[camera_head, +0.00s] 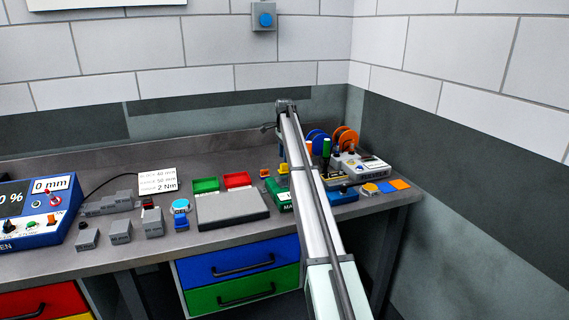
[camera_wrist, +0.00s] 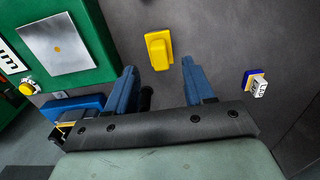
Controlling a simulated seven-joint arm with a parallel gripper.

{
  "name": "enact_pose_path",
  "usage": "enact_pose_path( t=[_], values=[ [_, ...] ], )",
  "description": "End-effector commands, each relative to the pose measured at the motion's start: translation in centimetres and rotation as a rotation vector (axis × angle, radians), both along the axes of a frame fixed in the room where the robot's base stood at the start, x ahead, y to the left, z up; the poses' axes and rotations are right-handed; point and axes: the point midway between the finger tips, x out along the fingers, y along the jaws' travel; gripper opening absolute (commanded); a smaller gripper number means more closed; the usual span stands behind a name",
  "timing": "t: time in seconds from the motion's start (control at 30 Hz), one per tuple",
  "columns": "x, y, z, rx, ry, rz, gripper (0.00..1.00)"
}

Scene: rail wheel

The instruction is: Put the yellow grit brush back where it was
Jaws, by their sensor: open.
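In the wrist view, a yellow block with a raised smaller part, which looks like the grit brush (camera_wrist: 157,49), lies on the grey bench top. A yellow thing that looks like the same brush (camera_head: 284,169) shows behind the green box in the head view. My gripper (camera_wrist: 162,78) is open and empty, with its two blue fingers apart. The brush is beyond the fingertips, about level with the gap between them, and does not touch them. In the head view my arm crosses the bench and my gripper cannot be made out.
A green box with a metal plate (camera_wrist: 60,47) stands left of the brush in the wrist view. A small blue and white item (camera_wrist: 256,84) is at the right. In the head view, a grey tray (camera_head: 231,208) and a rack with blue and orange discs (camera_head: 345,137) flank my arm.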

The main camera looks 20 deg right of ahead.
Motion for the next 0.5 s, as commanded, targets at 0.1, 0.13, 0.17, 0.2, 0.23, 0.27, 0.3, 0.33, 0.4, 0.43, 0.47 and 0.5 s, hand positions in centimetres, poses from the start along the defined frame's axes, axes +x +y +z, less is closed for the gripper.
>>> enact_pose_path(
  t=[0.1,0.13,0.17,0.2,0.23,0.27,0.3,0.33,0.4,0.43,0.47,0.5],
  values=[
    [0.1,0.0,2.5,0.000,-0.001,0.000,0.53],
    [0.1,0.0,3.0,0.000,-0.001,0.000,0.53],
    [0.1,0.0,3.5,0.000,-0.001,0.000,0.53],
    [0.1,0.0,4.1,0.000,-0.001,0.000,0.53],
    [0.1,0.0,4.6,0.000,-0.001,0.000,0.53],
    [0.1,0.0,5.0,0.000,-0.001,0.000,0.53],
    [0.1,0.0,5.5,0.000,0.000,0.000,0.53],
    [0.1,0.0,5.8,0.000,0.000,0.000,0.53],
    [0.1,0.0,6.4,0.000,0.000,0.000,0.53],
    [0.1,0.0,6.6,0.000,0.000,0.000,0.53],
    [0.1,0.0,6.8,0.000,0.000,0.000,0.53],
    [0.0,0.0,6.9,0.000,0.000,0.000,0.53]
  ],
)
